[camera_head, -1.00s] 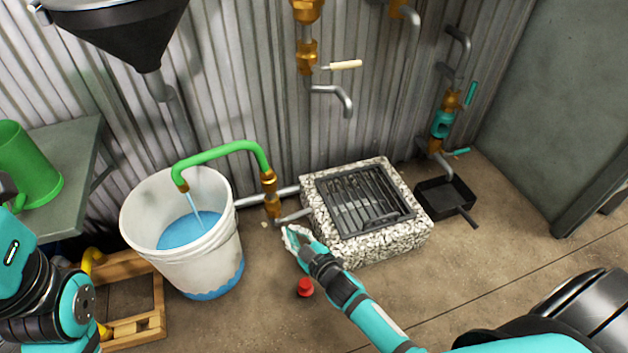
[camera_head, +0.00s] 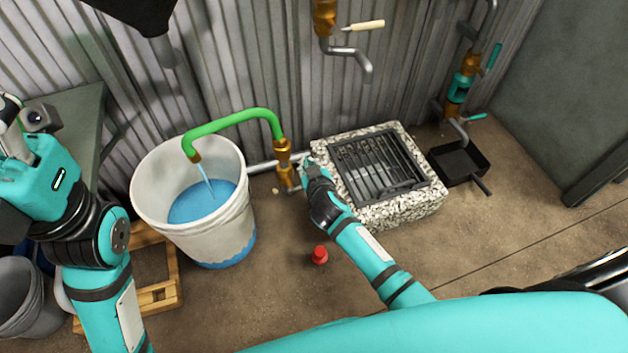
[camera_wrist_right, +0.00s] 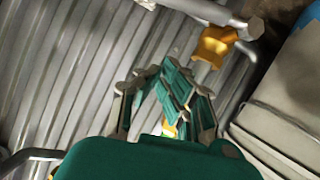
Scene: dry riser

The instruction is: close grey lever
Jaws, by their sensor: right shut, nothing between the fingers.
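A brass valve (camera_head: 285,178) sits low on a grey pipe by the corrugated wall. A short part of its grey lever (camera_head: 295,189) shows at its right side; the rest is hidden by my right gripper. My right gripper (camera_head: 307,163) is shut and empty, close beside the valve and lever; contact cannot be told. In the wrist view its fingers (camera_wrist_right: 180,92) are together, below the brass fitting (camera_wrist_right: 213,46). A green spout (camera_head: 240,117) pours water into a white bucket (camera_head: 228,230). My left gripper (camera_head: 10,115) is partly cut off at the left edge.
A stone-rimmed drain with a dark grate (camera_head: 375,170) lies right of my right gripper. A red knob (camera_head: 319,255) lies on the floor. A black pan (camera_head: 462,163) stands farther right.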

